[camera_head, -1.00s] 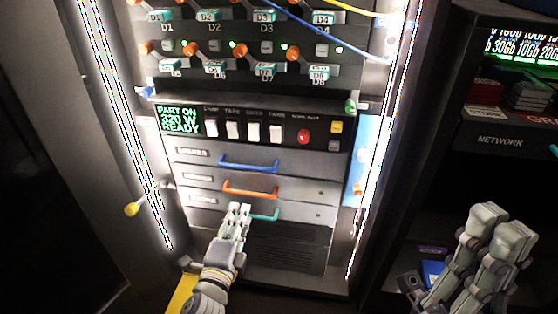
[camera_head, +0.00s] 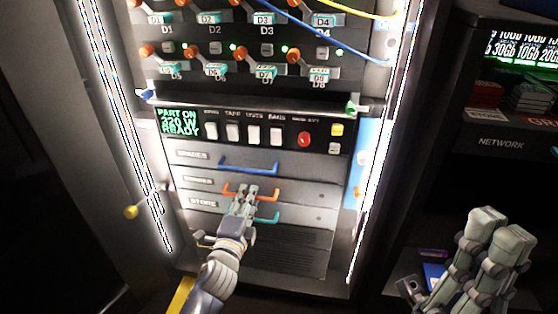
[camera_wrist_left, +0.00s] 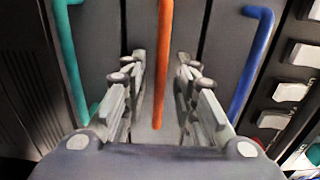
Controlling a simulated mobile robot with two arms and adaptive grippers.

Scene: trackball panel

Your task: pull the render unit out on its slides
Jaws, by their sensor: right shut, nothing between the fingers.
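Three grey drawer fronts sit under the switch row. They have a blue handle (camera_head: 250,168), an orange handle (camera_head: 268,196) in the middle and a teal handle (camera_head: 266,217). All three fronts look flush. The bottom label reads STORE; the others are too blurred to read surely, so I cannot tell which unit is the render unit. My left gripper (camera_head: 245,190) is at the orange handle. In the left wrist view its open fingers (camera_wrist_left: 160,62) stand either side of the orange handle (camera_wrist_left: 165,75), apart from it. My right gripper (camera_head: 497,222) is shut and empty, far right.
Above the drawers is a panel with white switches (camera_head: 254,134), a red button (camera_head: 304,139) and a green display (camera_head: 178,122). A yellow-tipped lever (camera_head: 131,212) sticks out at left. Bright light strips edge the rack. A dark NETWORK shelf (camera_head: 500,143) stands at right.

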